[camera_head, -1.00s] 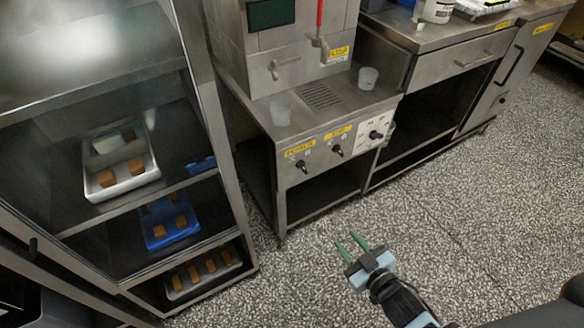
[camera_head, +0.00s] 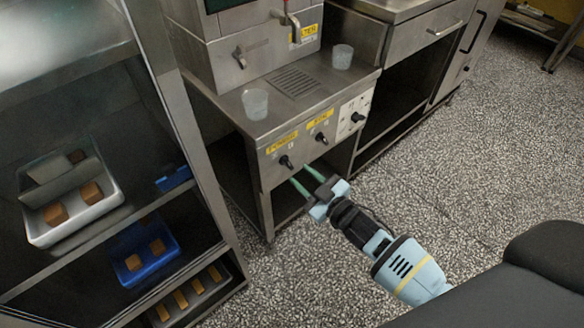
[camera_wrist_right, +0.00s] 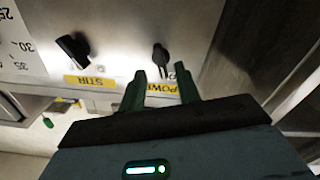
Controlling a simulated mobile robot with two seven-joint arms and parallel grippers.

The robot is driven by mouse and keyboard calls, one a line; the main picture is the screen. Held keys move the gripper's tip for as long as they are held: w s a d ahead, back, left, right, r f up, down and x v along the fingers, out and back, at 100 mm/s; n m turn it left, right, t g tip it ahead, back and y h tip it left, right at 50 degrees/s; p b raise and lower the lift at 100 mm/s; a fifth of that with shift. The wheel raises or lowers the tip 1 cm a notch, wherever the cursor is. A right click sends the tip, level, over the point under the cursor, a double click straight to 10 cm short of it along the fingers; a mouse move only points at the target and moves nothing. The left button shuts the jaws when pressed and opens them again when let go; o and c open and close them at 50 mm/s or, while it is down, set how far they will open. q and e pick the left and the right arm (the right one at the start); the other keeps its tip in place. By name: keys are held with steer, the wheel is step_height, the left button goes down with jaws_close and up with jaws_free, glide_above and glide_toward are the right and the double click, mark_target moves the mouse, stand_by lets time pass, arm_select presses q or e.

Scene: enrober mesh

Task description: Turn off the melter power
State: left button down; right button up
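The melter (camera_head: 262,125) is a steel cabinet with a row of black knobs on its front panel. The power knob (camera_head: 285,161) is the leftmost, under a yellow POWER label (camera_head: 282,143). The stir knob (camera_head: 321,138) sits to its right under another yellow label. My right gripper (camera_head: 303,176) is open and empty, just in front of and below the panel. In the right wrist view, the power knob (camera_wrist_right: 161,57) appears between and just beyond the fingertips (camera_wrist_right: 160,72), apparently not gripped; the stir knob (camera_wrist_right: 73,47) is to the left. My left gripper is out of view.
A numbered dial (camera_head: 357,117) is right of the stir knob. Two clear cups (camera_head: 255,104) (camera_head: 343,56) stand on the melter top. A rack (camera_head: 190,150) with trays stands close on the left. The speckled floor (camera_head: 470,170) at right is clear.

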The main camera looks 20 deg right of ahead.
mark_target(291, 167)
steer(key=x, duration=0.4)
steer(key=shift+w+b, duration=0.1)
steer(key=shift+b, duration=0.3)
steer(key=shift+w+a, duration=0.15)
steer(key=shift+w, duration=0.05)
steer(key=c, duration=0.7)
steer(key=shift+o, duration=0.2)
steer(key=shift+n, duration=1.1)
steer(key=o, duration=0.7)
steer(key=shift+c, duration=0.2)
